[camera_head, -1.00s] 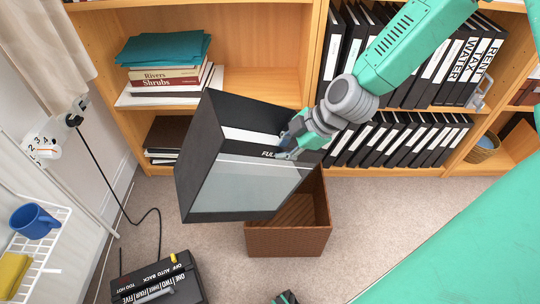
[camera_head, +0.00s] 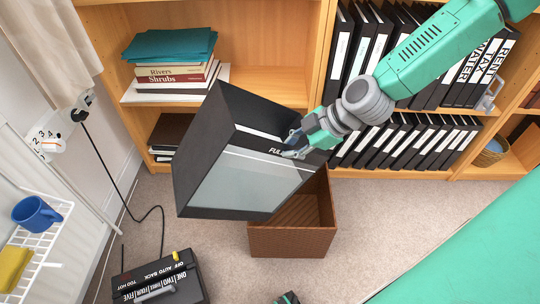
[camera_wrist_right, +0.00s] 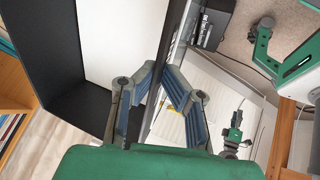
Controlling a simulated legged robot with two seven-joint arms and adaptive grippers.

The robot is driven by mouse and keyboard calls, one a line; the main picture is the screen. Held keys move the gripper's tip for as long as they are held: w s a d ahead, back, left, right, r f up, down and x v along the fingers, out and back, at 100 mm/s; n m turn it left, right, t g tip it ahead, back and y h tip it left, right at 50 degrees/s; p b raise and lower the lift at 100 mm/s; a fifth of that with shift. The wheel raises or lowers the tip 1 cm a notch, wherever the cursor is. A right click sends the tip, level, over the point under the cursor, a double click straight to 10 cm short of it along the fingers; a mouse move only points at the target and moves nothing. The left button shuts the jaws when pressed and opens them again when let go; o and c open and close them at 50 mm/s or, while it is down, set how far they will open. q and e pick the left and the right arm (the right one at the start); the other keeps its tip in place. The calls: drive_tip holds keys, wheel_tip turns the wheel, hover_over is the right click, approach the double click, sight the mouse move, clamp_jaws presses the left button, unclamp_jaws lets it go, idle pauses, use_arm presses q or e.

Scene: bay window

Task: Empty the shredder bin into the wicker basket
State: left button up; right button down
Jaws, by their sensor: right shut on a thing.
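The shredder bin (camera_head: 235,184), a black box with a pale grey front window and "FULL" lettering, hangs tilted in the air. My right gripper (camera_head: 294,146) is shut on its rim at the upper right corner. In the right wrist view, the jaws (camera_wrist_right: 160,90) pinch the bin's wall, with a plain white surface (camera_wrist_right: 120,40) inside black sides. I cannot tell whether that white is paper. The brown wicker basket (camera_head: 292,241) stands on the carpet below and behind the bin, which partly hides it. A green and dark tip (camera_head: 287,298), perhaps my left gripper, shows at the bottom edge.
A wooden bookcase (camera_head: 265,80) with black binders (camera_head: 390,145) and books (camera_head: 178,75) stands behind. A black labelled unit (camera_head: 158,280) sits at lower left, near a hanging cord (camera_head: 125,195). A white wire rack (camera_head: 50,235) holds a blue mug (camera_head: 36,216). Carpet right of the basket is clear.

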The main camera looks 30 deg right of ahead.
drive_tip(key=shift+a+r, duration=0.1)
idle(0.3)
drive_tip(key=shift+f+b, duration=0.25)
drive_tip(key=shift+b, duration=0.35)
drive_tip(key=shift+d+f+y+b, duration=0.15)
drive_tip(key=shift+d+y+b, duration=0.15)
drive_tip(key=shift+y+b, duration=0.2)
drive_tip(key=shift+d+f+t+y+b, duration=0.3)
drive_tip(key=shift+f+y+b, duration=0.35)
drive_tip(key=shift+b, duration=0.7)
drive_tip(key=shift+a+r, duration=0.1)
drive_tip(key=shift+m, duration=0.3)
